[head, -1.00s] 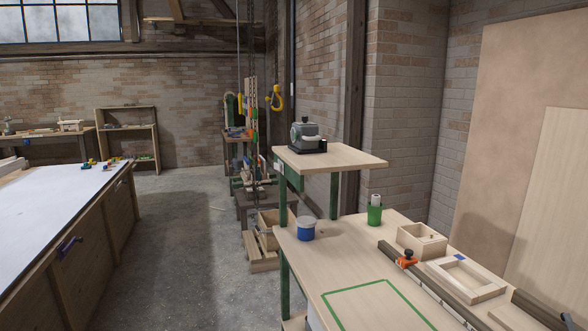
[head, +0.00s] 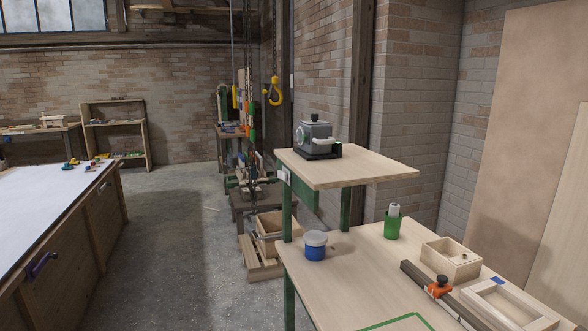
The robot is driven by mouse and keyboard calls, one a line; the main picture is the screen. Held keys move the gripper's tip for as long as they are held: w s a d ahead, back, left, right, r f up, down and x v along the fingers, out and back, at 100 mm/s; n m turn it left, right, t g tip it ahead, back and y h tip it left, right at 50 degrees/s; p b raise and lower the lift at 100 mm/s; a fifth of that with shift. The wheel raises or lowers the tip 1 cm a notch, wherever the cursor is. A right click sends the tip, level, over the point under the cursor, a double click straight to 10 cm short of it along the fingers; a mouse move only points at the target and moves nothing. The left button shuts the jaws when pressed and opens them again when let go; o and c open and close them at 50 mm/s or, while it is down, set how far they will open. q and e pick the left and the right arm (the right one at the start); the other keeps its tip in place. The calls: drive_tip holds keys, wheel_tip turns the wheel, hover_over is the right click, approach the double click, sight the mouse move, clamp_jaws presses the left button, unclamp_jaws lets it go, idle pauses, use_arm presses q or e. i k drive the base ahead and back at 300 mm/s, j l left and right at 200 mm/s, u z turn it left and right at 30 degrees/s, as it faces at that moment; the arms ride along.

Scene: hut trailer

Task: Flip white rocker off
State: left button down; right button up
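A small white plate (head: 283,176) sits at the front left corner of the raised wooden shelf (head: 375,167), just under its top. It looks like the white rocker, but it is too small to tell which way it is tipped. A grey boxy device (head: 314,133) with a round face and a pale side part stands on a dark base on the same shelf. Neither of my grippers is in view.
The lower bench (head: 355,275) holds a blue and white tub (head: 315,246), a green cup (head: 393,225), a wooden box (head: 451,259) and an orange clamp (head: 439,287). A white-topped bench (head: 45,205) stands left. Open concrete floor (head: 180,250) lies between.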

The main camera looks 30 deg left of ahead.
sight(281, 175)
drive_tip(key=i+j, duration=0.25)
drive_tip(key=j, duration=0.15)
drive_tip(key=i+j+z, duration=0.1)
drive_tip(key=i+j, duration=0.35)
drive_tip(key=j, duration=0.3)
drive_tip(key=i+j, duration=0.25)
drive_tip(key=j, duration=0.15)
drive_tip(key=i+j+z, duration=0.1)
drive_tip(key=i+j, duration=0.15)
drive_tip(key=j, duration=0.15)
drive_tip(key=i+j, duration=0.2)
drive_tip(key=j, duration=0.2)
